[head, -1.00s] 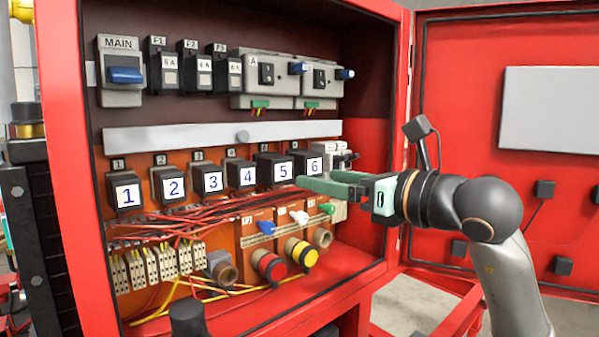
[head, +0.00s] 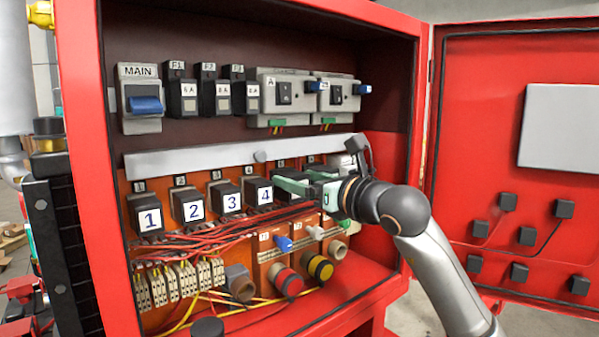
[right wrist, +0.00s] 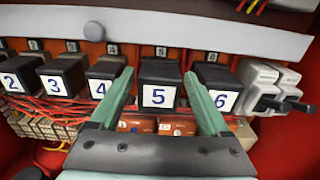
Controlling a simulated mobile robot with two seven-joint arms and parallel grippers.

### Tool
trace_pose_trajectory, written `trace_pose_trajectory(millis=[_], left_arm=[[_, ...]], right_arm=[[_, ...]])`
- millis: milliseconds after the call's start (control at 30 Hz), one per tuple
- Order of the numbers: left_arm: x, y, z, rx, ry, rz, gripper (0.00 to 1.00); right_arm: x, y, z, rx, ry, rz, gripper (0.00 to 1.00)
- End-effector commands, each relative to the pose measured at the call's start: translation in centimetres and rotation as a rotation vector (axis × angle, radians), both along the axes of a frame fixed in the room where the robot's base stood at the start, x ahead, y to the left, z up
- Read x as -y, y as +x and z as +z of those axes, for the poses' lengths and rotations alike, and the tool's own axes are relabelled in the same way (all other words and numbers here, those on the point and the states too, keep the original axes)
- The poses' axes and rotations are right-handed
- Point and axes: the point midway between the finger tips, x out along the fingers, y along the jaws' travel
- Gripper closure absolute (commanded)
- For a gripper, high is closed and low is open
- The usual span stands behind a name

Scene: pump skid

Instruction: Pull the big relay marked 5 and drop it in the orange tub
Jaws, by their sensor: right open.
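The big relay marked 5 (right wrist: 158,84) is a black block with a white number plate, seated in the relay row in the right wrist view. My right gripper (right wrist: 159,76) is open, with one green finger on each side of this relay. I cannot tell whether the fingers touch it. In the head view my right gripper (head: 290,181) is at the row just right of relay 4 and hides the number 5 plate. The orange tub and my left gripper do not show.
Relay 4 (right wrist: 103,80) and relay 6 (right wrist: 219,88) stand close on either side of the fingers. Red wires (head: 215,232) run below the row. A grey rail (head: 200,161) crosses above it. The red cabinet door (head: 480,130) stands open at the right.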

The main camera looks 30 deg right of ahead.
Motion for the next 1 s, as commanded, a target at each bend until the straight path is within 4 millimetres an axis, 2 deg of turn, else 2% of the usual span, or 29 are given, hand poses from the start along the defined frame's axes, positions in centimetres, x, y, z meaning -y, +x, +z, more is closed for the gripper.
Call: trace_pose_trajectory(millis=[367,1000], left_arm=[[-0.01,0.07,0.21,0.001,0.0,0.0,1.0],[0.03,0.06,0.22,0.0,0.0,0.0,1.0]], right_arm=[[-0.05,0.55,-0.05,0.0,-0.001,0.0,0.2],[-0.04,0.51,-0.04,0.0,-0.001,0.0,0.92]])
